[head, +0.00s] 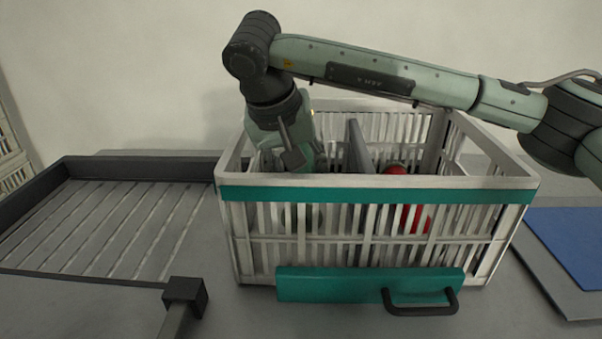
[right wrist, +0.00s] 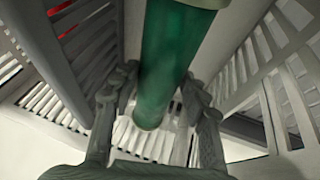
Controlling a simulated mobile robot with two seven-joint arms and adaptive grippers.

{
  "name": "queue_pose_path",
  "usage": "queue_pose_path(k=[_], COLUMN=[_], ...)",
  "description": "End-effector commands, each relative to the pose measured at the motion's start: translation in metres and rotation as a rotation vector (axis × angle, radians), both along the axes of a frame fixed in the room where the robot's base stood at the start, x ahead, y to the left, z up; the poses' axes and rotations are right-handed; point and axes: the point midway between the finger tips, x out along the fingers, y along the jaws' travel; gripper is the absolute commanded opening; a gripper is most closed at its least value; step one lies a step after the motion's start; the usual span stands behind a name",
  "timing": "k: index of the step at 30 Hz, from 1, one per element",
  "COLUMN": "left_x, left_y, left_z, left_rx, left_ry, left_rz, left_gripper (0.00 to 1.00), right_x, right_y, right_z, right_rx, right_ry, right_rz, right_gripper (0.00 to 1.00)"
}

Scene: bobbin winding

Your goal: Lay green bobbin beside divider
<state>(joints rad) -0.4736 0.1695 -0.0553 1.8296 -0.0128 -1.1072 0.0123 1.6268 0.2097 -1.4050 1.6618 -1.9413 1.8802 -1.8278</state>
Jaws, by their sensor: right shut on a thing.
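My right gripper (head: 304,205) reaches down into the left compartment of the white slatted crate (head: 380,182). In the right wrist view its fingers (right wrist: 156,108) are shut on the green bobbin (right wrist: 165,65), a long green cylinder held between them. In the head view I cannot make out the bobbin behind the gripper and the crate's front slats. The grey divider (head: 358,148) stands upright inside the crate, just right of the gripper. I cannot tell whether the bobbin touches the crate floor. My left gripper is not in view.
A red object (head: 395,170) is in the crate's right compartment. A teal panel with a dark handle (head: 420,302) is at the crate's front. A dark-rimmed ribbed tray (head: 100,220) lies left, with a dark block (head: 185,291) at its near corner. A blue mat (head: 570,240) is right.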

Motion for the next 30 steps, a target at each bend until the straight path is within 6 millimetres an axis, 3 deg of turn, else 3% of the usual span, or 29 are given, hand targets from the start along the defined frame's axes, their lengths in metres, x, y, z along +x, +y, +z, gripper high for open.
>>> queue_pose_path(k=[1,2,6,18,20,24,30], left_x=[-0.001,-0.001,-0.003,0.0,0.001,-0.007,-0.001], left_y=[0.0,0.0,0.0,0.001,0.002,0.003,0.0], left_z=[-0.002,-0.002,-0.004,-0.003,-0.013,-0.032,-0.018], left_rx=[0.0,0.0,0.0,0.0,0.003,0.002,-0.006], left_ry=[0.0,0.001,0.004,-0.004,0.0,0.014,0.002], left_rz=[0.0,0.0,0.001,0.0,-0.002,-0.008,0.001], left_gripper=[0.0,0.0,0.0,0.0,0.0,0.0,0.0], right_x=[-0.002,-0.002,-0.002,-0.002,-0.002,-0.005,-0.024], right_y=[-0.001,-0.001,0.0,0.0,0.0,0.002,0.012], right_z=[-0.013,-0.014,-0.014,-0.011,-0.007,0.007,0.055], right_rx=[-0.01,-0.01,-0.01,-0.009,-0.009,-0.01,-0.009], right_ry=[0.011,0.012,0.011,0.011,0.011,0.008,0.004], right_rz=[0.0,0.0,0.0,0.0,0.0,0.003,0.002], right_gripper=[0.08,0.47,0.65,0.65,0.65,0.65,0.65])
